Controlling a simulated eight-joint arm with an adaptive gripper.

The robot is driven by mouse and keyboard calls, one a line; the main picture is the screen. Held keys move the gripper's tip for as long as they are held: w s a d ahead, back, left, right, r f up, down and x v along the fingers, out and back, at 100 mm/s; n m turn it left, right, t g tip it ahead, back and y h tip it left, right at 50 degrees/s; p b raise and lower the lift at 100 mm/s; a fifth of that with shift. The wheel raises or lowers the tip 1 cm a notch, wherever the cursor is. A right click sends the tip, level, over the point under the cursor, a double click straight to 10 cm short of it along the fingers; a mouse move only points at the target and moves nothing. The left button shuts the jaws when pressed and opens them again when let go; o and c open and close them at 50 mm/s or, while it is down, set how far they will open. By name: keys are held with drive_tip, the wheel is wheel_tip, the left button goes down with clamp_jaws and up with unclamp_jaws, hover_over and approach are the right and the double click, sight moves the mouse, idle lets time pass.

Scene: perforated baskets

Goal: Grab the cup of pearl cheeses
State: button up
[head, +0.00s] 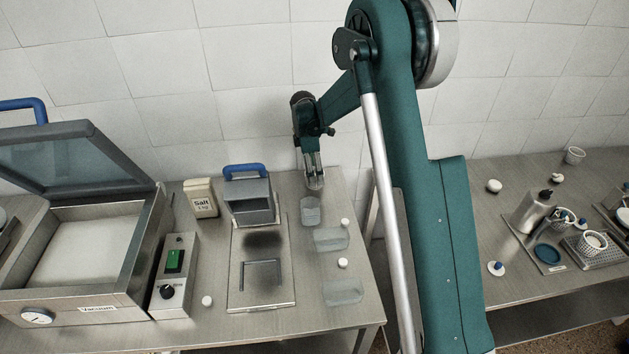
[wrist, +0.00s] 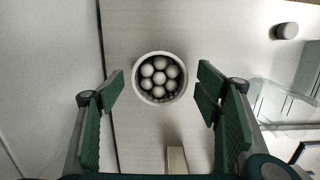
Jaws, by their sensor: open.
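In the wrist view, the cup of pearl cheeses (wrist: 136,80) is a round white cup seen from above. Several pale balls (wrist: 160,77) fill it. My gripper (wrist: 161,88) is open, with one green-padded finger to the left of the cup and one to the right. Gaps show between the cup and both fingers, and nothing is held. In the head view, my gripper (head: 314,183) points down over the back right part of the left table. I cannot make out the cup clearly there.
Clear trays (head: 331,239) and small white pieces (head: 342,263) lie in front of my gripper. A blue-handled metal box (head: 250,199), a salt carton (head: 201,198) and a vacuum machine (head: 95,310) stand left. The wall is close behind. A second table (head: 470,300) stands right.

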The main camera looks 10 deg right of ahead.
drive_tip(key=shift+d+f, duration=0.1)
drive_tip(key=shift+f, duration=1.9)
drive_tip(key=shift+c, duration=0.5)
drive_tip(key=c, duration=0.9)
